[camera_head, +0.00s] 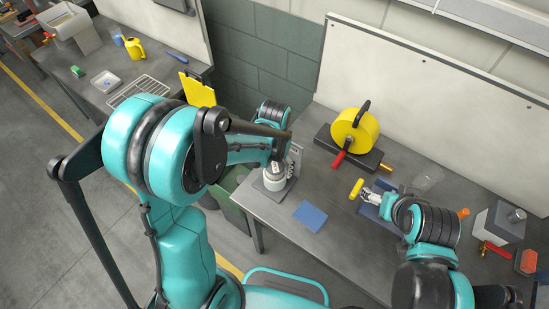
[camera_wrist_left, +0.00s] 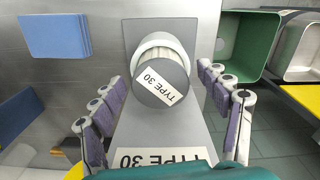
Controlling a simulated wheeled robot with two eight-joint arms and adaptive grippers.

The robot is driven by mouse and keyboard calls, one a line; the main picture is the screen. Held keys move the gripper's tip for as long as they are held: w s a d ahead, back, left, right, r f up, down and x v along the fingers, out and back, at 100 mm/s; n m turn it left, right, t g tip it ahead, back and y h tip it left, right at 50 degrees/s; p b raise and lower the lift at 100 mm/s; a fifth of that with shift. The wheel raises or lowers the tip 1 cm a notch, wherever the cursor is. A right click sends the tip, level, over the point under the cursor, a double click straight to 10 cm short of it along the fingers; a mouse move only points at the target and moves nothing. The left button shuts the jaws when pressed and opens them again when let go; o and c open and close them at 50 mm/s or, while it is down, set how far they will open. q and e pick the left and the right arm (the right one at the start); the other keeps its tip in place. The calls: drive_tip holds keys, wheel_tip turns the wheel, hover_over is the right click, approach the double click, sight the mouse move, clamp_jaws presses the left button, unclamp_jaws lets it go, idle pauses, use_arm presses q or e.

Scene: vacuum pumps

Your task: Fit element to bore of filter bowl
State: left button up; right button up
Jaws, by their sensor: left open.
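The element (camera_wrist_left: 165,93) has a grey end cap marked TYPE 30 and white pleats in the left wrist view. It stands at the white-rimmed mouth of the filter bowl (camera_wrist_left: 163,38), its cap end sticking out; how deep it sits is hidden. In the head view the white bowl (camera_head: 273,179) is at the bench's left corner. My left gripper (camera_wrist_left: 160,76) is open, its fingers on both sides of the element with gaps visible; it also shows in the head view (camera_head: 289,163). My right gripper (camera_head: 368,195) is over a blue mat, its fingers too small to judge.
A blue pad (camera_head: 310,216) lies right of the bowl. A yellow cylinder (camera_head: 357,188) is beside my right gripper. A yellow-wheeled pump (camera_head: 355,135) stands behind. A green bin (camera_wrist_left: 247,40) is beyond the bench edge.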

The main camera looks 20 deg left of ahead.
use_arm(q)
wheel_tip(320, 180, up, 11)
idle(0.3)
idle(0.8)
